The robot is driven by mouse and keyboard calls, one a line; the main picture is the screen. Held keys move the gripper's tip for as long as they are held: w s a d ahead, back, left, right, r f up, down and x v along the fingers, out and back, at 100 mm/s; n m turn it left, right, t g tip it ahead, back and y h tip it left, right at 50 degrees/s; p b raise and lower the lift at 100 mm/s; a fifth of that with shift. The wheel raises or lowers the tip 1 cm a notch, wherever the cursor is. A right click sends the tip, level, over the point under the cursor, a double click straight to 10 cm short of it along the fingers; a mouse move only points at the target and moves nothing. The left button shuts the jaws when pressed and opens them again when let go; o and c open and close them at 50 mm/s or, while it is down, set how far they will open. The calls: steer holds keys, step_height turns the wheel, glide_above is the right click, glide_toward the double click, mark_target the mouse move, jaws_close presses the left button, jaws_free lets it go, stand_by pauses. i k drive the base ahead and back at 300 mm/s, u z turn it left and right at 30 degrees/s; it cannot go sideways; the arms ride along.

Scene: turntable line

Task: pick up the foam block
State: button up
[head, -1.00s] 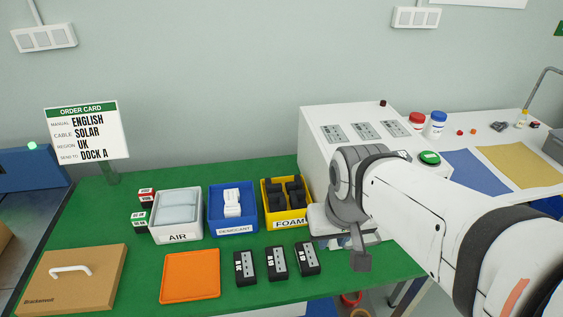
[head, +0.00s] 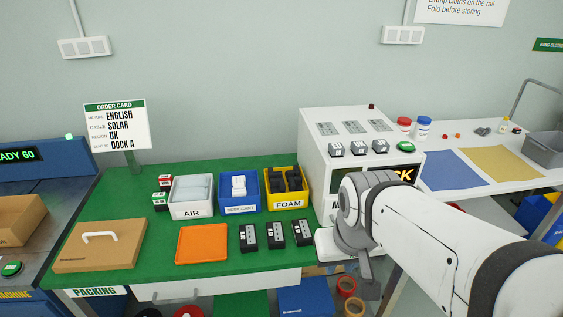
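Dark foam blocks (head: 293,181) lie in the yellow bin (head: 286,202) labelled FOAM, at the back of the green table (head: 150,191). My gripper (head: 368,288) is at the end of the white arm, to the right of and lower than the foam bin, near the table's right end. Only part of it shows below the grey wrist, and I cannot see whether its fingers are open or shut. No block is visible in it.
A white AIR bin (head: 192,210) and a blue desiccant bin (head: 239,202) stand left of the foam bin. Several black packs (head: 275,235) and an orange tray (head: 202,244) lie in front. A white machine (head: 320,150) stands behind my arm. A cardboard box (head: 100,246) lies left.

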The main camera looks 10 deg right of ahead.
mark_target(277, 185)
steer(key=u, duration=0.15)
steer(key=i, duration=0.9)
steer(key=z, duration=0.05)
